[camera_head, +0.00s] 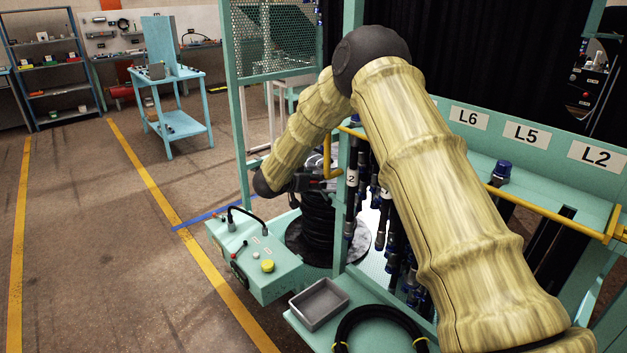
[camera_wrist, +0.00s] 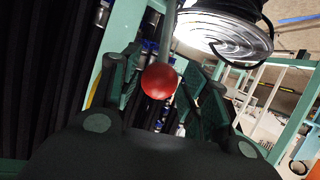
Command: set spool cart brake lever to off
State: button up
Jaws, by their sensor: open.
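A red ball knob (camera_wrist: 160,81) on a thin grey rod (camera_wrist: 168,35) shows in the wrist view, apparently the brake lever's end. My gripper (camera_wrist: 170,76) is open, with one finger on each side of the knob. I cannot tell whether either finger touches it. In the head view my gripper (camera_head: 318,186) is small and partly hidden beside the upright post, above the black hose spool (camera_head: 318,232). The lever is not clearly visible there. A shiny spool disc (camera_wrist: 228,38) lies beyond the knob in the wrist view.
A teal control box (camera_head: 258,262) with a yellow button stands left of the spool. A grey tray (camera_head: 319,303) and a coiled black hose (camera_head: 378,325) lie in front. Hanging hoses (camera_head: 392,245) and a yellow rail (camera_head: 540,212) are close to my arm. Floor is open at left.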

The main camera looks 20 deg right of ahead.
jog(key=v, duration=0.8)
jog(key=shift+w, duration=0.1)
dwell(0.4)
